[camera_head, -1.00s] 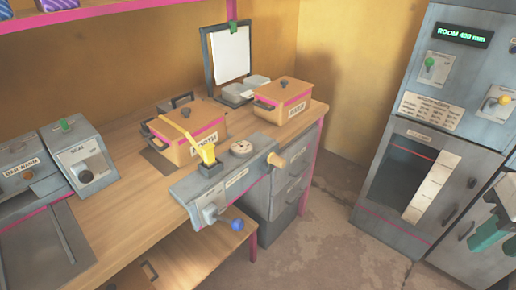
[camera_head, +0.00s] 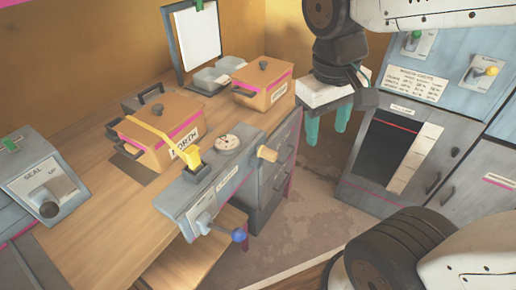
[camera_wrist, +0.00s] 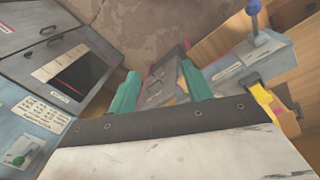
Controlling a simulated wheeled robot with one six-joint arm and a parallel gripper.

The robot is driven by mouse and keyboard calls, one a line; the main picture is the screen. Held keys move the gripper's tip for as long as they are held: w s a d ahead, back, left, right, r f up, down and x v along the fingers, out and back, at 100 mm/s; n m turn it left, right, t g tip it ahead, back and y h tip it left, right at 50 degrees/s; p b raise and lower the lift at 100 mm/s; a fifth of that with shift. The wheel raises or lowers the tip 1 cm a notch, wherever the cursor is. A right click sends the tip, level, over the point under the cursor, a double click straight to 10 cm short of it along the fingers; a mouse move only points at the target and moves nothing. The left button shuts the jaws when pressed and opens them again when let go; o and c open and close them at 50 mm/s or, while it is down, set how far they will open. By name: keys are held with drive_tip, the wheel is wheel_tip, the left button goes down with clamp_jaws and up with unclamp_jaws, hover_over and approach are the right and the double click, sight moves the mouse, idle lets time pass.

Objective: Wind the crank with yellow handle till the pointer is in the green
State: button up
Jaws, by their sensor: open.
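A grey unit (camera_head: 218,185) is at the bench's front edge. I cannot tell whether this is the crank's yellow handle. A round pale dial (camera_head: 228,144) lies on the unit's top; its pointer and any green zone are too small to read. A crank arm with a blue knob (camera_head: 238,236) sticks out from the unit's front. My gripper (camera_head: 328,124) is open and empty, right of the unit and apart from it; its teal fingers (camera_wrist: 160,75) point down.
A strapped orange box (camera_head: 155,143) labelled NORTH and another orange box (camera_head: 263,84) stand on the bench (camera_head: 100,215). A tan peg (camera_head: 267,153) projects from the unit's right end. A grey cabinet (camera_head: 360,185) with a yellow-knobbed switch (camera_head: 491,71) stands right. Floor between is clear.

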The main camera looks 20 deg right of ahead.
drive_tip(key=w+a+f+n+g+h, duration=0.1)
drive_tip(key=w+a+f, duration=0.15)
drive_tip(key=w, duration=0.35)
drive_tip(key=w+a+f+n+h, duration=0.1)
drive_tip(key=w+f+n+h, duration=0.1)
drive_tip(key=w+f, duration=0.25)
drive_tip(key=n+h, duration=0.2)
approach(268, 152)
drive_tip(key=f, duration=0.2)
drive_tip(key=x, duration=0.7)
drive_tip(key=shift+s+d+f, duration=0.1)
drive_tip(key=shift+d, duration=0.5)
clamp_jaws()
